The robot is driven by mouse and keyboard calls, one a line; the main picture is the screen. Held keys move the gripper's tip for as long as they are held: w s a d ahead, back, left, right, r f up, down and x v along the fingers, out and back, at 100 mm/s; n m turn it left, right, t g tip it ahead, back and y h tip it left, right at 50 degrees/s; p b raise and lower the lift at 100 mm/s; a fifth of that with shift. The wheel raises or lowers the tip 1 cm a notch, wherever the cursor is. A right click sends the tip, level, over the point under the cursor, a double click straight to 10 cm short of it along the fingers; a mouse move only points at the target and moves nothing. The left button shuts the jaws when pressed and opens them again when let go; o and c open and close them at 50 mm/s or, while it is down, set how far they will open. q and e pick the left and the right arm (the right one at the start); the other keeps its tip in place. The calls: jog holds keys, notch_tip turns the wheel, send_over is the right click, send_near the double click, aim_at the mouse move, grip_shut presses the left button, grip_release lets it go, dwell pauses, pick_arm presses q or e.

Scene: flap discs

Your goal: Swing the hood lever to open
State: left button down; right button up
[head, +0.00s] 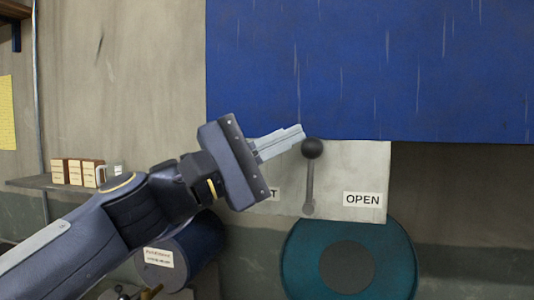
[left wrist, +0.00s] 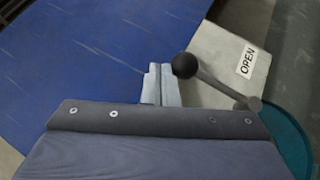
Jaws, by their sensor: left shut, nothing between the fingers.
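The hood lever (head: 309,182) is a grey rod with a black ball knob (head: 312,148) at its top. It stands nearly upright on a pale plate (head: 345,165) below the blue hood (head: 370,70). An OPEN label (head: 362,199) is on the plate's right; a label on the left is partly hidden by my gripper. My left gripper (head: 302,131) is shut and empty, its fingertips just left of and above the knob. In the left wrist view the fingers (left wrist: 158,68) are beside the knob (left wrist: 185,65); I cannot tell if they touch. My right gripper is out of view.
A teal round disc (head: 300,262) with a dark centre is below the plate. A dark blue drum (head: 200,246) with a label lies under my left arm. A shelf (head: 30,182) with small boxes is at the left wall. The space right of the lever is clear.

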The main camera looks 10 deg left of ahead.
aim_at(315, 142)
pick_arm(q)
jog(key=d, duration=0.3)
jog(key=shift+s+d+r+p, duration=0.1)
jog(key=shift+d+r+p, duration=0.05)
jog(key=shift+r+p, duration=0.2)
jog(key=shift+d+m+g, duration=0.4)
jog(key=shift+d, duration=0.05)
jog(key=shift+d+f+m+g+y+p, duration=0.1)
jog(key=shift+d+m+g+y+p, duration=0.2)
jog(key=shift+d+p, duration=0.1)
dwell(0.7)
